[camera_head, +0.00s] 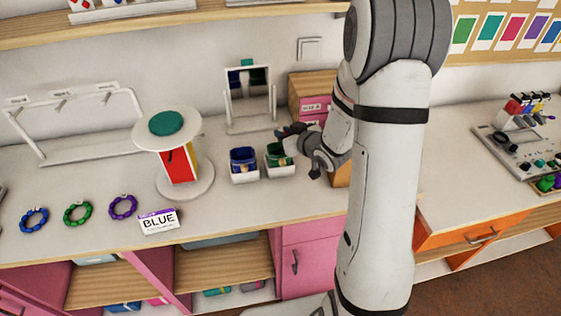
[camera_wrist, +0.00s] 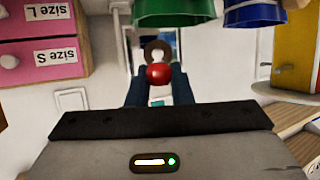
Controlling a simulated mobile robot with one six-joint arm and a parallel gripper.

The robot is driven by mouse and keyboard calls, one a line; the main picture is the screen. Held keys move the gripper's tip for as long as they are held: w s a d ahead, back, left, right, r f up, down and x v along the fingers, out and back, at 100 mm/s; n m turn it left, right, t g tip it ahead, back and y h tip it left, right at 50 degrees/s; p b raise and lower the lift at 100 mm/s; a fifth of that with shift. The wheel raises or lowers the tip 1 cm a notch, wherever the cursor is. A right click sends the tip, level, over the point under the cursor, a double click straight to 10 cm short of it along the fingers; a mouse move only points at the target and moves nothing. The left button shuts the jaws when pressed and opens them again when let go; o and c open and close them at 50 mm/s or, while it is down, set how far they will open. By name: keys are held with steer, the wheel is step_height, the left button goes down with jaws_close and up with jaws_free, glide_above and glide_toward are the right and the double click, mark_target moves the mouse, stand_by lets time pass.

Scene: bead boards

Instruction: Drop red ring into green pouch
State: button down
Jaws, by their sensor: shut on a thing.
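My gripper (camera_head: 288,132) is in the head view, just above and beside the green pouch (camera_head: 276,154), which stands in a white holder. In the wrist view my gripper (camera_wrist: 158,82) is shut on the red ring (camera_wrist: 158,76). A round red bead shows between the dark fingers, with a brownish loop beyond it. The ring cannot be made out in the head view. The green pouch also shows at the top of the wrist view (camera_wrist: 174,14), apart from the ring. Its inside is not visible there.
A blue pouch (camera_head: 243,160) stands just left of the green one. A mirror (camera_head: 250,98) is behind, and pink drawers (camera_head: 312,106) are behind the gripper. A round stand (camera_head: 178,160), several bead bracelets and a "BLUE" card (camera_head: 158,221) lie left.

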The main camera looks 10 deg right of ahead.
steer(key=shift+f+b, duration=0.75)
steer(key=shift+f, duration=0.85)
steer(key=c, duration=1.2)
jaws_free()
steer(key=b+v, duration=0.1)
steer(key=v, duration=0.7)
steer(key=shift+w+r, duration=0.1)
steer(key=shift+r, duration=0.05)
